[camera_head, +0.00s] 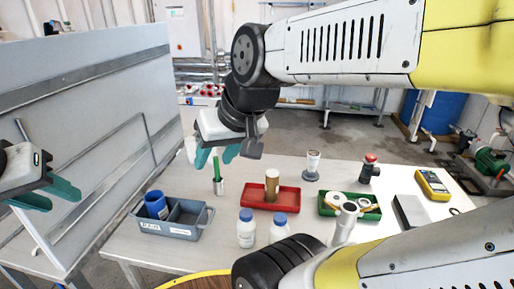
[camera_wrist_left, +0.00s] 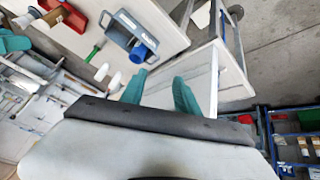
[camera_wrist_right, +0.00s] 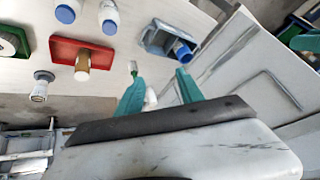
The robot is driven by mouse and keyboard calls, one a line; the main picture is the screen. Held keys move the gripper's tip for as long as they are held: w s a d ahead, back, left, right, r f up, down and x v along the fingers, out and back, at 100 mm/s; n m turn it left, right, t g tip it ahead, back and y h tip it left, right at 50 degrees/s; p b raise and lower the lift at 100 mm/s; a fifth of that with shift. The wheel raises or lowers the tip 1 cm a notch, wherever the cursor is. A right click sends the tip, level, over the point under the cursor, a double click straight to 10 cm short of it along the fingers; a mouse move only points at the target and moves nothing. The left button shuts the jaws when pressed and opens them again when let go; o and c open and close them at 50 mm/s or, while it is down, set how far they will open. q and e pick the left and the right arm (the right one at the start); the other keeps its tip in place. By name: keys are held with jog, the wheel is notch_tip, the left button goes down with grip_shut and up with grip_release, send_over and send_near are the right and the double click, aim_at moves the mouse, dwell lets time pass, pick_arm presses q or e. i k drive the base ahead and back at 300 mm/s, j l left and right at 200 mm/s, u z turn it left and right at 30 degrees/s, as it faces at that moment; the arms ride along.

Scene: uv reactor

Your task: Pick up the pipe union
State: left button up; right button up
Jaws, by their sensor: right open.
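I cannot tell for certain which part is the pipe union. White ring-shaped fittings (camera_head: 343,199) lie in a green tray (camera_head: 372,214) at the right of the table, and a blue cylindrical part (camera_head: 156,205) stands in a grey bin (camera_head: 180,235) at the left. The blue part also shows in the left wrist view (camera_wrist_left: 139,52) and the right wrist view (camera_wrist_right: 183,52). My left gripper (camera_head: 50,192) is open and empty, left of the table beside the grey panel.
A red tray (camera_head: 258,200) holds a brown cylinder (camera_head: 272,182). Two blue-capped white bottles (camera_head: 246,230) stand in front. A white-topped fitting (camera_head: 312,165), a red-topped valve (camera_head: 369,170) and a yellow meter (camera_head: 432,184) stand further back. A grey panel (camera_head: 90,130) borders the left side.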

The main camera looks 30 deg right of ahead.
aim_at(311, 175)
jog(key=z, duration=1.6)
jog(key=i+l, duration=0.1)
jog(key=l, duration=0.25)
jog(key=i+l, duration=0.1)
jog(key=l, duration=0.3)
